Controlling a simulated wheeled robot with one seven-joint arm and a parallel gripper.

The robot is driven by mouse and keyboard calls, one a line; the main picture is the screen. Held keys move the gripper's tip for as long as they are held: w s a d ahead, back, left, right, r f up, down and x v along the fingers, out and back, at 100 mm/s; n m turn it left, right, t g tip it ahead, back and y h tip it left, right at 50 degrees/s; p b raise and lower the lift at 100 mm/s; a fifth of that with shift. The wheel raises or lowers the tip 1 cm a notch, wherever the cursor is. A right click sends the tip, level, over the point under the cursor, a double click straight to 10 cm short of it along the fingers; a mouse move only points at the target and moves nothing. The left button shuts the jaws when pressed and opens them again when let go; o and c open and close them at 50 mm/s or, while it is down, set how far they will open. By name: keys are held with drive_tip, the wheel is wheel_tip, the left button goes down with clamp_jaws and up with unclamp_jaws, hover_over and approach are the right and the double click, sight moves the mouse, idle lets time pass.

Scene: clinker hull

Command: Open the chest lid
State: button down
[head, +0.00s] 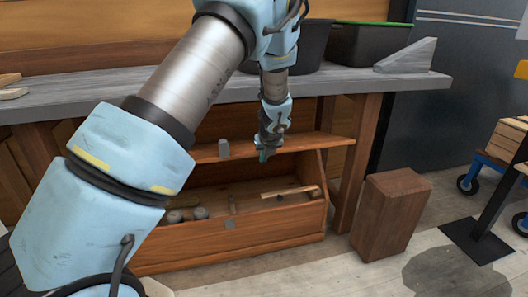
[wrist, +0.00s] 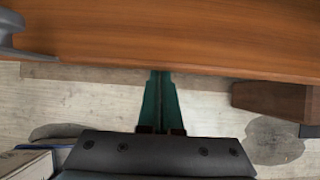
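The wooden chest (head: 300,222) stands on the floor under the workbench. Its lid (head: 318,142) is raised, and the inside shows with several tools and a stick in it. A grey metal hasp (head: 223,149) sits on the lid's front edge; it also shows in the wrist view (wrist: 14,38). My gripper (head: 263,156) is at the lid's front edge, right of the hasp. In the wrist view the lid (wrist: 200,35) fills the top, and the green fingers (wrist: 160,76) are together with their tips at its edge. I cannot tell whether the tips touch it.
The workbench top (head: 330,80) is just above the chest, with dark bins (head: 365,45) on it. A wooden block (head: 392,213) stands on the floor to the right of the chest. Further right are a blue wheeled cart (head: 490,165) and a black stand base (head: 475,240).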

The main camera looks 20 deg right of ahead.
drive_tip(key=w+r+p, duration=0.5)
drive_tip(key=r+p, duration=0.5)
drive_tip(key=p, duration=0.4)
drive_tip(key=shift+w+d+g, duration=0.25)
drive_tip(key=shift+w+g, duration=0.05)
